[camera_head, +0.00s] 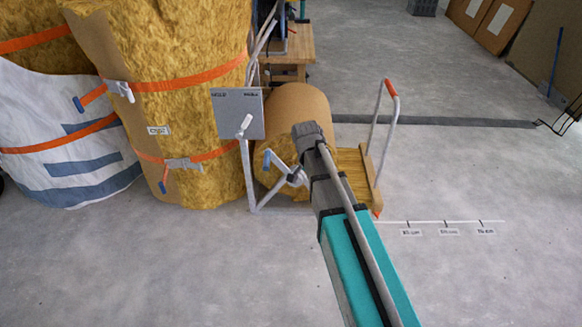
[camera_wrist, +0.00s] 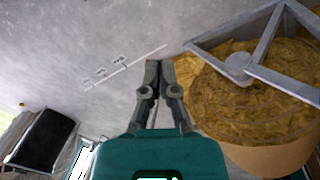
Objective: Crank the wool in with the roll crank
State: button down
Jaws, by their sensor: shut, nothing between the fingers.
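The wool roll (camera_head: 300,108) lies in a grey frame (camera_head: 249,180) beside tall wool bales; its yellow end fills the right of the wrist view (camera_wrist: 250,105). Grey bars meet at a round hub (camera_wrist: 240,66) across that end. In the head view, a crank-like bar with a blue handle (camera_head: 267,158) reaches from near the hub, partly behind my arm. A pale handle (camera_head: 245,123) stands at the grey panel (camera_head: 230,100). My gripper (camera_wrist: 152,65) is shut and empty, left of the roll's end and apart from the hub. The head view does not show its fingers clearly.
Tall strapped wool bales (camera_head: 190,60) crowd the left. An orange-gripped rail (camera_head: 392,88) rises right of the roll. A floor scale with labels (camera_head: 445,222) lies to the right. A workbench (camera_head: 290,50) stands behind. Open floor lies right and in front.

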jog(key=s+d+n+y, duration=0.1)
jog(key=s+d+n, duration=0.2)
jog(key=s, duration=0.3)
jog(key=s+d+r+n+p, duration=0.1)
jog(key=s+d+n, duration=0.3)
jog(key=s, duration=0.3)
jog(key=shift+s+d+r+t+y, duration=0.15)
jog(key=shift+s+d+t+y, duration=0.2)
jog(key=shift+d, duration=0.25)
jog(key=c, duration=1.4)
grip_release()
jog(key=shift+w, duration=0.15)
